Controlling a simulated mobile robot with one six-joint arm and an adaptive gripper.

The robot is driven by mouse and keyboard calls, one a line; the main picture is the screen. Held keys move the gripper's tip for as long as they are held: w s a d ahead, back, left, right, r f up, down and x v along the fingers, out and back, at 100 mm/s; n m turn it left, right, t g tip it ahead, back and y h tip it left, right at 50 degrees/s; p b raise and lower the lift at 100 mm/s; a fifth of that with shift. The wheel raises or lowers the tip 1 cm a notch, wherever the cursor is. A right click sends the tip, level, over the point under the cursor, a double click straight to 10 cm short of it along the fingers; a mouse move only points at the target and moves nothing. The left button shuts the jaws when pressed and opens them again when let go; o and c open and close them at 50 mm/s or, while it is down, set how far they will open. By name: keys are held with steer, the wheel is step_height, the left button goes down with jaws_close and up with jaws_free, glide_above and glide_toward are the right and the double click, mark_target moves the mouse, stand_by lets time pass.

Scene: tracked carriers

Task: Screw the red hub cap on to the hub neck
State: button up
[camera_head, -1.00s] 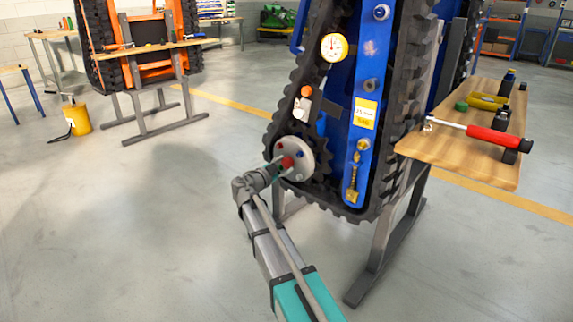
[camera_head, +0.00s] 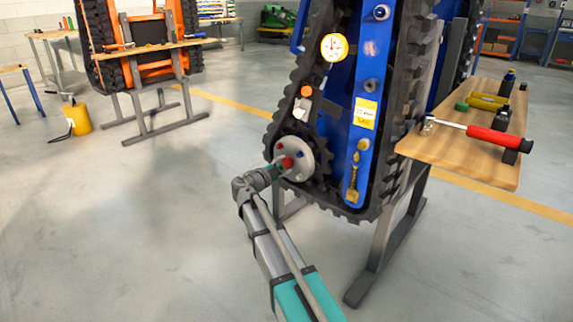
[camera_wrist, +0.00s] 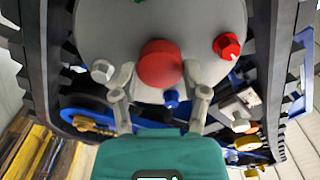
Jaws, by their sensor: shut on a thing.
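The red hub cap (camera_wrist: 160,64) is a round red disc, face-on in the middle of the wrist view. It also shows in the head view (camera_head: 287,162), in front of the grey hub plate (camera_head: 297,150). My gripper (camera_wrist: 160,78) is shut on the cap, one finger at its left and one at its right. The hub plate (camera_wrist: 105,30) lies right behind the cap. The hub neck is hidden behind the cap, so I cannot tell how far the cap sits on it.
The plate bears a smaller red knob (camera_wrist: 227,46), a blue knob (camera_wrist: 171,98) and a white knob (camera_wrist: 102,70). A black toothed track (camera_head: 275,120) surrounds the hub. A wooden shelf (camera_head: 440,155) with a red-handled tool (camera_head: 490,137) is at right. Floor at left is open.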

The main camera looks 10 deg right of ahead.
steer(key=shift+s+d+m, duration=0.1)
steer(key=shift+m, duration=1.6)
steer(key=o, duration=1)
steer(key=shift+n, duration=0.3)
steer(key=n, duration=0.6)
steer(key=shift+n, duration=1.6)
